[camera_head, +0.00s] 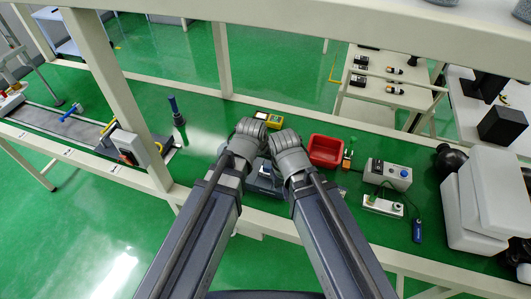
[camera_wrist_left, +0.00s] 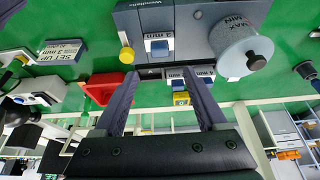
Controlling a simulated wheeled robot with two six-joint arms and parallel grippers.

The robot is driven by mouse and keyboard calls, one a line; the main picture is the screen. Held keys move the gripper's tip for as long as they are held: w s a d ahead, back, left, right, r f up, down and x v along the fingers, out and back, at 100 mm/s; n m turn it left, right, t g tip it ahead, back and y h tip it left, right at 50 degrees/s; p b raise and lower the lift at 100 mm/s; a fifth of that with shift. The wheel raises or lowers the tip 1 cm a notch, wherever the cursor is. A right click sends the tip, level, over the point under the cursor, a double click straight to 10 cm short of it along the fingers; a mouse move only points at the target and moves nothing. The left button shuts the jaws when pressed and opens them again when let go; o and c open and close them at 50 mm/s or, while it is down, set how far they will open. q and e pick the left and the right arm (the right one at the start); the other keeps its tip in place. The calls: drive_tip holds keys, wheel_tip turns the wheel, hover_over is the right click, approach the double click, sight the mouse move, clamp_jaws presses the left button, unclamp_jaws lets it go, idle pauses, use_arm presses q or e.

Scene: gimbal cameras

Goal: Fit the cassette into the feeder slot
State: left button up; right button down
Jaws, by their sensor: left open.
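A blue-grey machine (camera_wrist_left: 190,22) with a round dial marked MAX MIN (camera_wrist_left: 240,48) fills the top of the left wrist view, which is upside down. Its front carries a blue-and-white block marked mm (camera_wrist_left: 160,46). Two smaller pieces marked 4 mm (camera_wrist_left: 203,72) show below, around my left fingers. I cannot tell for sure which piece is the cassette or the slot. My left gripper (camera_wrist_left: 160,72) is open, its fingers spread either side of these labels, with nothing seen held. In the head view my left gripper (camera_head: 248,135) and right gripper (camera_head: 288,150) hide most of the machine; the right fingertips are hidden.
A red bin (camera_head: 325,151) stands right of the grippers, a yellow device (camera_head: 269,118) behind them. A control box (camera_head: 388,174) and white containers (camera_head: 485,200) stand further right. A card reading SET UP 3 mm (camera_wrist_left: 55,52) shows in the wrist view. A shelf beam crosses overhead.

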use_arm(q)
drive_tip(key=s+a+g+y+p, duration=0.1)
drive_tip(key=s+a+g, duration=0.3)
drive_tip(key=s, duration=0.8)
drive_tip(key=shift+s+a+r+g+y, duration=0.25)
drive_tip(key=shift+a+g+y, duration=0.05)
drive_tip(key=shift+y, duration=0.6)
use_arm(e)
wheel_tip(320, 180, up, 2)
drive_tip(key=shift+r, duration=0.1)
